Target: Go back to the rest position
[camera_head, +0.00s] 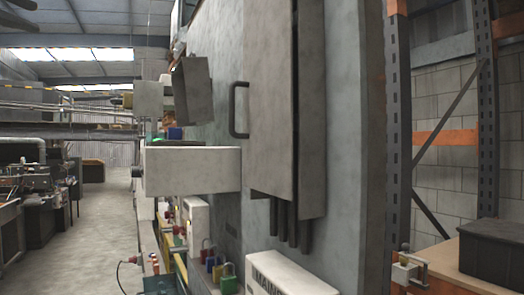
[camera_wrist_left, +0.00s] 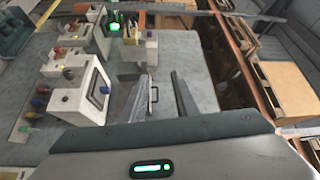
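My left gripper (camera_wrist_left: 160,76) shows in the left wrist view with its two dark fingers apart and nothing held between them. It faces the grey wall panel (camera_wrist_left: 182,50). A handle (camera_wrist_left: 154,98) shows in the gap between the fingers, and I cannot tell how far beyond them it is. I cannot clearly pick out the left gripper in the head view. My right gripper is in neither view. No mesh tube can be made out.
In the head view a grey cabinet (camera_head: 270,100) with a handle (camera_head: 237,110) is on the wall. A white box (camera_head: 190,170) juts out left of it. Several padlocks (camera_head: 228,280) hang low. A dark crate (camera_head: 492,250) stands at right. The aisle floor (camera_head: 100,230) at left is clear.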

